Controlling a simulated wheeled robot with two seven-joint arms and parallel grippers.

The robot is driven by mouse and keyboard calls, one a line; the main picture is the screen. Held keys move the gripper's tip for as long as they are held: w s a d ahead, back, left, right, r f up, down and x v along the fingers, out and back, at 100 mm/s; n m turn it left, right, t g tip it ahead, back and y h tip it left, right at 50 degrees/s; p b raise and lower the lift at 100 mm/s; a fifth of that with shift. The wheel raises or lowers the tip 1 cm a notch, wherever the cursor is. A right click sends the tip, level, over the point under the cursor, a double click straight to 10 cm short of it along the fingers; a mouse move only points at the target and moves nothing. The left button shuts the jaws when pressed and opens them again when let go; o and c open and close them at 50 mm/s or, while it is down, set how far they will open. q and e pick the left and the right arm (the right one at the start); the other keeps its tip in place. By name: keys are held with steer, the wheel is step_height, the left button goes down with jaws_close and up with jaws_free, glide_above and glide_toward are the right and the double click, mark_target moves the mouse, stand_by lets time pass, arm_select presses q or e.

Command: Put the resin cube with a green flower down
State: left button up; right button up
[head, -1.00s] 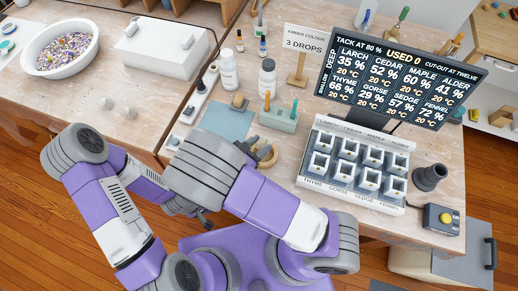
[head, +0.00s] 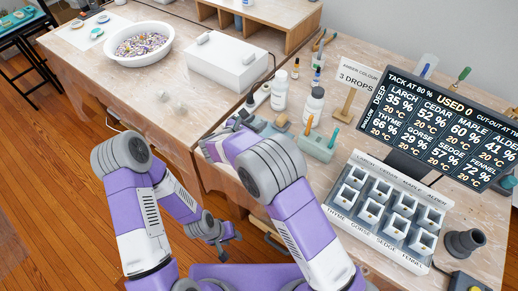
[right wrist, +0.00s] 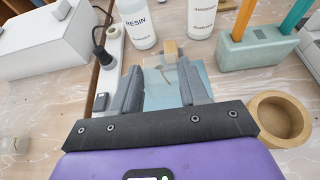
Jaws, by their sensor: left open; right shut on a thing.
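My right gripper (right wrist: 163,96) is shut with its two grey fingers on either side of a clear, hard-to-see resin cube (right wrist: 162,84). A thin greenish-brown stem shows in it; the flower itself is not clear. Behind it lies a pale blue mat (right wrist: 207,84), and I cannot tell whether the cube touches it. In the head view the right gripper (head: 208,147) is at the front edge of the bench, mostly behind my own wrist, and the cube is hidden there. My left gripper (head: 229,240) is open and empty, low in front of the bench.
A resin bottle (right wrist: 136,24), a second bottle (right wrist: 201,18), a wooden block (right wrist: 170,52) and a green holder (right wrist: 255,50) stand behind the mat. A wooden ring-shaped bowl (right wrist: 252,110) is at right. Small clear cubes (head: 163,92) lie on the left bench, with bare top around them.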

steer(key=f, duration=0.2)
steer(key=f+b, duration=0.1)
steer(key=f, duration=0.1)
steer(key=f+b, duration=0.1)
steer(key=f, duration=0.1)
steer(key=shift+w+f, duration=0.1)
steer(key=shift+w, duration=0.15)
steer(key=shift+f+b, duration=0.4)
steer(key=shift+f, duration=1.45)
steer(key=shift+f, duration=0.15)
steer(key=o, duration=1.1)
